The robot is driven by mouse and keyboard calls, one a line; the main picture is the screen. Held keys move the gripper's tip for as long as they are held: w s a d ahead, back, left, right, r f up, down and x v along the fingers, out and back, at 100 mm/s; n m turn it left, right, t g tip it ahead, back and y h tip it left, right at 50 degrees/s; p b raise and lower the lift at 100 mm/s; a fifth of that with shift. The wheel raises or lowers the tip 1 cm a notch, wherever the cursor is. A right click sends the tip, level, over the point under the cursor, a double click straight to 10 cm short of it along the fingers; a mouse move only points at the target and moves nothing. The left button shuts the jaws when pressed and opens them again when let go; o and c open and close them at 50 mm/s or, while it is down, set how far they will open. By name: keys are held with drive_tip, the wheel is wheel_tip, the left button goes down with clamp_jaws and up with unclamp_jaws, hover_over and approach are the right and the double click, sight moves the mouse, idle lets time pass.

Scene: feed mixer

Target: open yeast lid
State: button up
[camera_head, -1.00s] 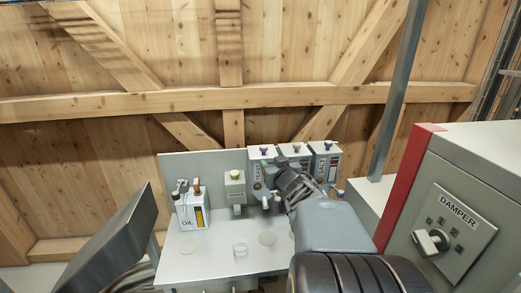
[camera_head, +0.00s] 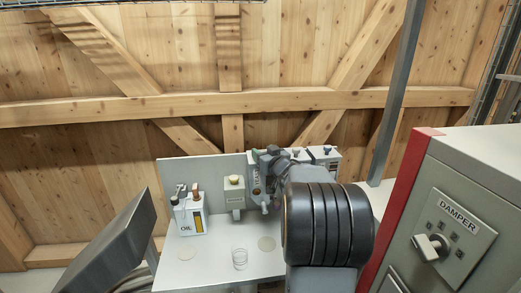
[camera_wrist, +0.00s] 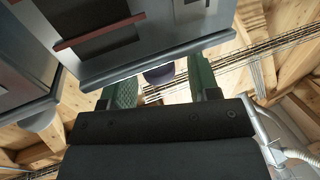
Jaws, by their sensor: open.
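A row of grey dispenser boxes (camera_head: 331,159) with small knobs on top stands at the back of the bench. I cannot read which is the yeast one. My gripper (camera_head: 269,157) is at the top of the left end of the row, and my arm hides much of the boxes. In the wrist view my gripper (camera_wrist: 160,82) is open, with one green-padded finger on each side of a dark purple knob (camera_wrist: 158,73). The knob sits at the edge of a grey box (camera_wrist: 150,50). I cannot tell whether the fingers touch it.
A white oil can (camera_head: 188,215) and a grey box with a yellow button (camera_head: 234,192) stand left of my arm. The damper cabinet (camera_head: 455,230) is close on the right, and a dark panel (camera_head: 110,242) at left.

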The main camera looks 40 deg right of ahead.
drive_tip(key=shift+w+d, duration=0.2)
drive_tip(key=shift+w, duration=1.1)
drive_tip(key=shift+c, duration=0.3)
clamp_jaws()
